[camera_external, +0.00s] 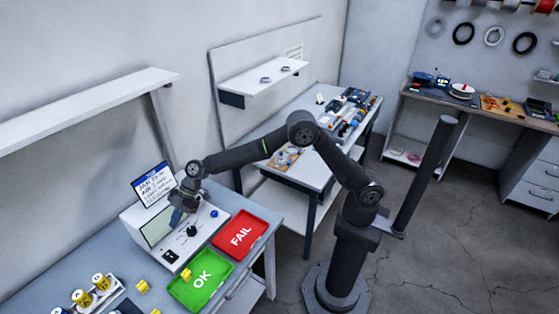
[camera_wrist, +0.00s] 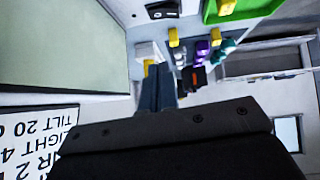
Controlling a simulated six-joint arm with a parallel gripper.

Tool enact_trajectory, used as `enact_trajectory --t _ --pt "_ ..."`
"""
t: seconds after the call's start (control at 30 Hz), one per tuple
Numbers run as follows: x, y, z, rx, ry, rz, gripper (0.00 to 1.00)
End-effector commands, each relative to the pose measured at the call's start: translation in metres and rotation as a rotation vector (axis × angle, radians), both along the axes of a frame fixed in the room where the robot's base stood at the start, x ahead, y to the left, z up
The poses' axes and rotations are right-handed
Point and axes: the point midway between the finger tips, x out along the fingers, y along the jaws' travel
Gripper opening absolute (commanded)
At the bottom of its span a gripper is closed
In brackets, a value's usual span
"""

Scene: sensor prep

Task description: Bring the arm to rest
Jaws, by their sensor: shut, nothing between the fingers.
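My gripper (camera_external: 178,212) hangs at the end of my outstretched arm, above the white instrument box (camera_external: 176,262) on the left bench. Its fingers (camera_wrist: 157,88) are together in the wrist view, with nothing seen between them. The green OK tray (camera_external: 213,284) lies in front of the box, and a small yellow piece (camera_external: 186,274) is in it. The red FAIL tray (camera_external: 240,250) lies beside it and looks empty. The green tray (camera_wrist: 262,8) also shows at the top right of the wrist view.
A sign card (camera_external: 155,185) stands behind the box, close to my gripper. Several yellow-topped pieces (camera_external: 101,282) stand at the bench's front left. A shelf (camera_external: 80,112) juts from the left wall. A cluttered white table (camera_external: 318,174) and a dark post (camera_external: 425,175) stand near my arm.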

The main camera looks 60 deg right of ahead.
Motion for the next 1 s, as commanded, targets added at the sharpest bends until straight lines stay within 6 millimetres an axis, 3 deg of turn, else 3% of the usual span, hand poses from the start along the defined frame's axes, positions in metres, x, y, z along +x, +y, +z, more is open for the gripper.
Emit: enact_trajectory --t 0.4,0.7,1.0 --pt "-0.006 0.052 -0.05 -0.001 -0.061 0.001 0.0" --pt "-0.01 0.01 -0.008 0.001 -0.061 -0.003 0.0" --pt "-0.013 -0.004 0.005 -0.001 -0.059 0.001 0.0"
